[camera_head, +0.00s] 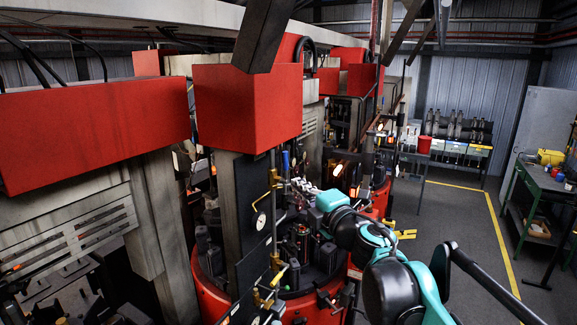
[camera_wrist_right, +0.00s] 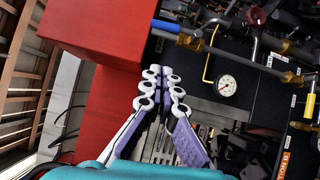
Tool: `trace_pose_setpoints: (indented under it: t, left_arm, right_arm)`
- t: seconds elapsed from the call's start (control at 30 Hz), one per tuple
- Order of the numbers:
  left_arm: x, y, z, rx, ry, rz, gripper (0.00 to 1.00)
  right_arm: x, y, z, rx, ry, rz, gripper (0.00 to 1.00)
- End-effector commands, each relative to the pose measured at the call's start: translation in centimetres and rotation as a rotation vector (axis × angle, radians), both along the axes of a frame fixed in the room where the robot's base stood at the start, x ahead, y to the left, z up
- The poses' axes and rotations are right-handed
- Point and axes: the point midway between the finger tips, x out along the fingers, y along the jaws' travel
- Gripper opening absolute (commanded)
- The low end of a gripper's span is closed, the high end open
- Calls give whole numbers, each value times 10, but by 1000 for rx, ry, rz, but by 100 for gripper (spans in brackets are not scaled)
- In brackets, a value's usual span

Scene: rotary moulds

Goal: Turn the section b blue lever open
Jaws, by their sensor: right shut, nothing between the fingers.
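The blue lever (camera_head: 286,160) stands upright beside the brass pipework on the black panel of the red machine in the head view. In the right wrist view the blue lever (camera_wrist_right: 165,26) lies along the pipe at the top, above the fingers. My right gripper (camera_head: 298,185) is just right of and below the lever in the head view. In the wrist view the right gripper (camera_wrist_right: 162,78) is shut and empty, with the fingertips apart from the lever. An orange section label (camera_wrist_right: 283,163) shows at the lower right. My left gripper is not in view.
A pressure gauge (camera_wrist_right: 227,85) and a bent brass pipe (camera_wrist_right: 208,67) sit right of the fingers. A yellow handle (camera_wrist_right: 290,78) is further right. A large red box (camera_wrist_right: 95,30) is close on the left. Open floor (camera_head: 450,230) lies right of the machine.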

Motion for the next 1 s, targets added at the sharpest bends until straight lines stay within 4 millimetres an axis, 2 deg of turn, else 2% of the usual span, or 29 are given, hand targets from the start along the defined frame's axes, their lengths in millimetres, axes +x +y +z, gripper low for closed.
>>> trace_pose_setpoints:
  t: [0.43,0.53,0.73,1.0]
  left_arm:
    - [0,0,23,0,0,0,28]
    - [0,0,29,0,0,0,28]
    - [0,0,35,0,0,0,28]
    - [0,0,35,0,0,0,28]
  right_arm:
    - [84,35,6,-1,-1,1,0]
    - [99,28,7,-1,-2,-2,0]
    - [117,21,7,-1,-2,-1,0]
    - [120,19,6,-1,-2,0,0]
